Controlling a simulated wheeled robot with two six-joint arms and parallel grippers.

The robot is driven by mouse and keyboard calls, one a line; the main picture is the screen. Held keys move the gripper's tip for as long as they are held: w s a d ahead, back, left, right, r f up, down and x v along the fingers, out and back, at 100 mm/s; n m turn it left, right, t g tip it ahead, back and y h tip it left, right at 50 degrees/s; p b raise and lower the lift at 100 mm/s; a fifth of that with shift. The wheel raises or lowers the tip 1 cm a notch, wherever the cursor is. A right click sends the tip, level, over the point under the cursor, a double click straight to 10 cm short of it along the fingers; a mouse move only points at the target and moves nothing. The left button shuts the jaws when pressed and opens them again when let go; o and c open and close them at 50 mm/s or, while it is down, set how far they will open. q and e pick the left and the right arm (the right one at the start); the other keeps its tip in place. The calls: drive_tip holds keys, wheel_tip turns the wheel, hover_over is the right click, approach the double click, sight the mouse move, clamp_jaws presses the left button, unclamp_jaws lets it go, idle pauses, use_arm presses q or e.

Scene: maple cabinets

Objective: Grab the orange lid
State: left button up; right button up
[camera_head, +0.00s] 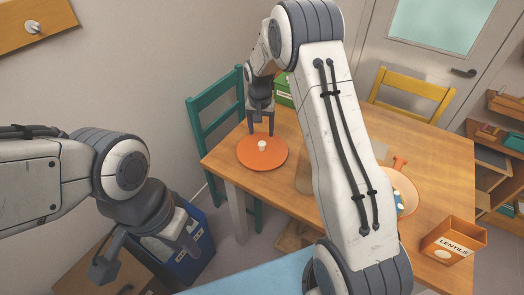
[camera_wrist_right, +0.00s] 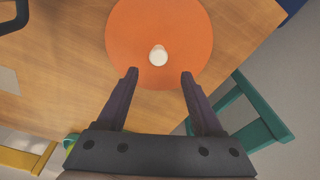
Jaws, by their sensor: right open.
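The orange lid (camera_head: 250,158) is a flat round disc lying on the wooden table (camera_head: 220,163) near its left corner. A small white knob (camera_head: 262,146) stands at its middle. My right gripper (camera_head: 261,131) is open and empty, above the lid and pointing down at it. In the right wrist view the lid (camera_wrist_right: 180,25) fills the top middle, and its knob (camera_wrist_right: 158,56) shows just beyond and between the open fingertips (camera_wrist_right: 159,73). My left gripper (camera_head: 145,256) is open and empty at the lower left, away from the table.
A green box (camera_head: 284,92) stands behind my right arm. A bowl (camera_head: 406,193) and an orange lentils box (camera_head: 454,239) are on the right of the table. Teal (camera_head: 205,128) and yellow (camera_head: 413,87) chairs stand at the table. A blue bin (camera_head: 190,265) is below my left gripper.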

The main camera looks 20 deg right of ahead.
sight(262, 143)
wheel_tip(262, 143, down, 6)
drive_tip(key=shift+s+d+r+p, duration=0.1)
drive_tip(key=shift+s+d+p, duration=0.05)
drive_tip(key=shift+p, duration=0.3)
drive_tip(key=shift+c, duration=0.3)
clamp_jaws()
